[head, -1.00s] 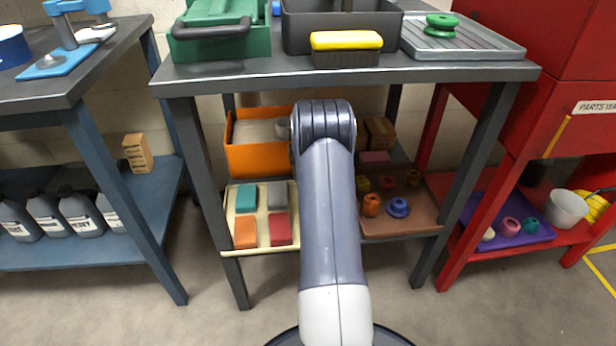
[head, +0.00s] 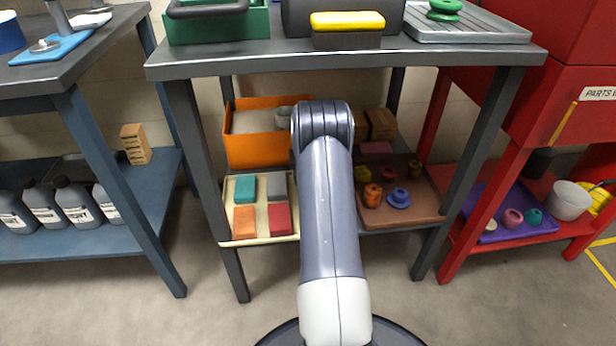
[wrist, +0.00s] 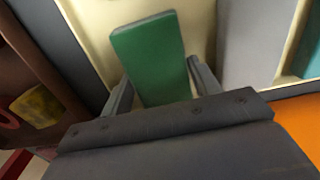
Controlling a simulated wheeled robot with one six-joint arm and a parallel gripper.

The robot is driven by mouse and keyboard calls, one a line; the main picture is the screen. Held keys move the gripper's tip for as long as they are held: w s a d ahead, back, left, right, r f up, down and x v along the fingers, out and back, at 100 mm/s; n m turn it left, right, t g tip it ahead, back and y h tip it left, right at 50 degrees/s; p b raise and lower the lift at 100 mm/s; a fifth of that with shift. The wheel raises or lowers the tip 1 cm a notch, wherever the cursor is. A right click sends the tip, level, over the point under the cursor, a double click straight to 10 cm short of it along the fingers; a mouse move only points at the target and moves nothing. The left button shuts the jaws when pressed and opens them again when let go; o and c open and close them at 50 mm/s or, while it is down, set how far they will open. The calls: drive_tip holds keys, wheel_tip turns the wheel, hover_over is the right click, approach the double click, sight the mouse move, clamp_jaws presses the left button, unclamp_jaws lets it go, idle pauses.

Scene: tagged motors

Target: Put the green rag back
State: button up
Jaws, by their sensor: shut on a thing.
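The green rag (wrist: 150,58) is a flat, folded block, held between the fingers of my gripper (wrist: 158,88) in the wrist view. The gripper is shut on it. A cream tray (wrist: 92,18) shows behind the rag in that view; I cannot tell whether the rag touches it. In the head view the cream tray (head: 262,216) lies on the lower shelf, left of my arm, with teal (head: 245,188), grey (head: 277,186), orange (head: 244,220) and red (head: 279,218) rags. My arm hides the gripper, the green rag and the tray's right part there.
An orange bin (head: 258,152) stands behind the cream tray. A brown tray (head: 415,212) with small coloured parts lies to its right. The bench top (head: 350,62) is above the shelf, with legs at both sides. A red rack (head: 480,170) stands at right.

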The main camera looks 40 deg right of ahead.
drive_tip(key=shift+f, duration=0.1)
drive_tip(key=shift+f, duration=0.15)
drive_tip(key=o, duration=0.9)
drive_tip(key=shift+o, duration=0.2)
drive_tip(key=shift+b, duration=0.4)
wheel_tip(320, 180, up, 11)
drive_tip(key=p, duration=0.5)
drive_tip(key=shift+f, duration=0.15)
wheel_tip(320, 180, down, 11)
drive_tip(key=b, duration=0.5)
drive_tip(key=shift+r, duration=0.2)
